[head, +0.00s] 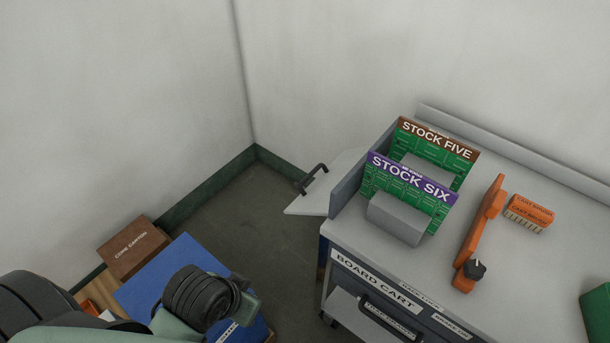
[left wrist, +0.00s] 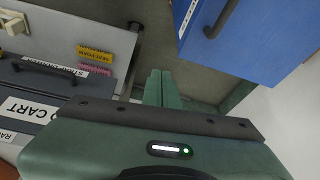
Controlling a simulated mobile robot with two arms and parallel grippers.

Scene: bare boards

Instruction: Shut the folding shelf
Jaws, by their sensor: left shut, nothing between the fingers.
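The folding shelf (head: 318,196) is a pale flap sticking out from the left end of the board cart (head: 340,232) in the head view. It looks folded out, and a black bar handle (head: 313,179) is on it. My left arm comes in from the bottom left. My left gripper (head: 250,304) is low and to the left of the flap, apart from it, partly hidden by my wrist. In the left wrist view its green fingers (left wrist: 161,88) are together and empty. I cannot make out the flap for sure in that view. My right gripper is not in view.
A blue cabinet (head: 155,268) and a brown carton (head: 132,248) stand at the lower left near my left arm. Bare floor (head: 255,225) lies between cabinet and cart.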

